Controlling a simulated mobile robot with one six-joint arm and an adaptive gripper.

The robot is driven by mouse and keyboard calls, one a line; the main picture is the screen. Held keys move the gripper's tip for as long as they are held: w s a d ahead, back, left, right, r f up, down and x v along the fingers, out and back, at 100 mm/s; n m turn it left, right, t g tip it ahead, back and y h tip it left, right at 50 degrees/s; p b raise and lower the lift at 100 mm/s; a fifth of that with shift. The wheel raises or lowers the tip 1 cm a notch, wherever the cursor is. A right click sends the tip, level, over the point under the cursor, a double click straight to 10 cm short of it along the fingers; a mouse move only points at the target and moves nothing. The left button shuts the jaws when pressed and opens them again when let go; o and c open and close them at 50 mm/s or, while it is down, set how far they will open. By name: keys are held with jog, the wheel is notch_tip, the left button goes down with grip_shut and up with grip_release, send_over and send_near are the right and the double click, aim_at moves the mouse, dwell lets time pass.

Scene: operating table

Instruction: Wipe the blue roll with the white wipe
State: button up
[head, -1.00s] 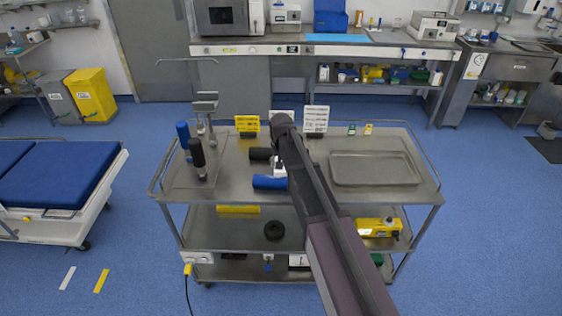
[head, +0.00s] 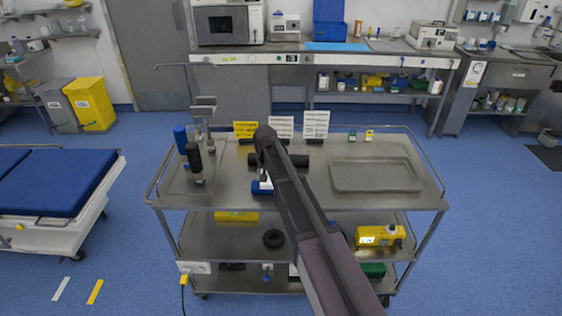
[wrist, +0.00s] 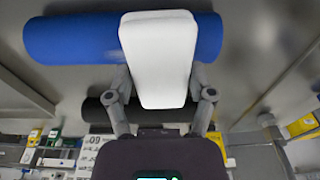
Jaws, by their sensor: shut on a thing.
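The blue roll (head: 257,190) lies on the cart's top shelf, partly hidden behind my arm in the head view. In the wrist view the blue roll (wrist: 70,38) runs across the top. My gripper (wrist: 160,82) is shut on the white wipe (wrist: 158,55), a white pad with rounded corners. The pad's far end overlaps the right part of the blue roll; I cannot tell whether they touch. In the head view my arm hides the gripper's fingers and most of the wipe.
A black roll (head: 300,160) lies behind the blue one on the steel cart. Blue and black upright handles (head: 194,157) stand at the left. A shallow metal tray (head: 377,175) is at the right. A yellow card (head: 246,130) and white cards (head: 316,124) stand at the back.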

aim_at(258, 183)
jog(key=shift+a, duration=1.7)
jog(key=shift+s+d, duration=0.2)
jog(key=shift+d, duration=4.05)
jog(key=shift+r+p, duration=0.7)
notch_tip(258, 183, up, 6)
jog(key=p, duration=0.6)
jog(key=shift+a+f, duration=0.15)
jog(key=shift+f+b, duration=2.85)
jog(key=shift+b, duration=0.15)
jog(key=shift+f+b, duration=1)
